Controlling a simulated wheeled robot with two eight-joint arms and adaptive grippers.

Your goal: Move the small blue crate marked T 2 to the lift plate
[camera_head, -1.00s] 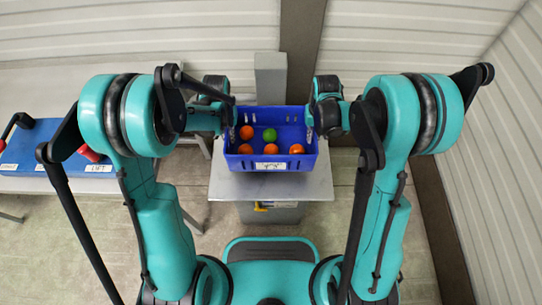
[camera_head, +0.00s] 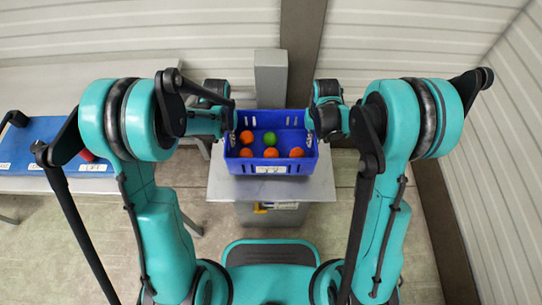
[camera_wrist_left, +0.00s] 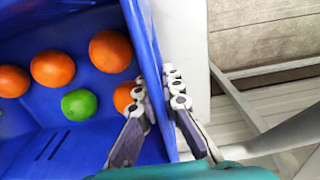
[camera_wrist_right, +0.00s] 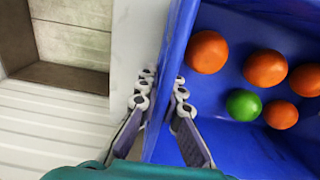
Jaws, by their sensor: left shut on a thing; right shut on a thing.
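The small blue crate (camera_head: 292,168) is level over the grey lift plate (camera_head: 270,191). Its front has a white label too small to read. Several orange balls and one green ball (camera_head: 269,138) lie inside. My left gripper (camera_head: 231,122) is shut on the crate's left wall; in the left wrist view its fingers (camera_wrist_left: 160,90) straddle the rim. My right gripper (camera_head: 312,122) is shut on the right wall, and its fingers (camera_wrist_right: 162,87) straddle that rim in the right wrist view. I cannot tell whether the crate's bottom touches the plate.
A grey post (camera_head: 270,75) stands behind the plate. At the left, a blue board (camera_head: 50,130) with labels lies on a pale table (camera_head: 40,186). Ribbed walls stand behind and at the right. Bare floor shows around the lift.

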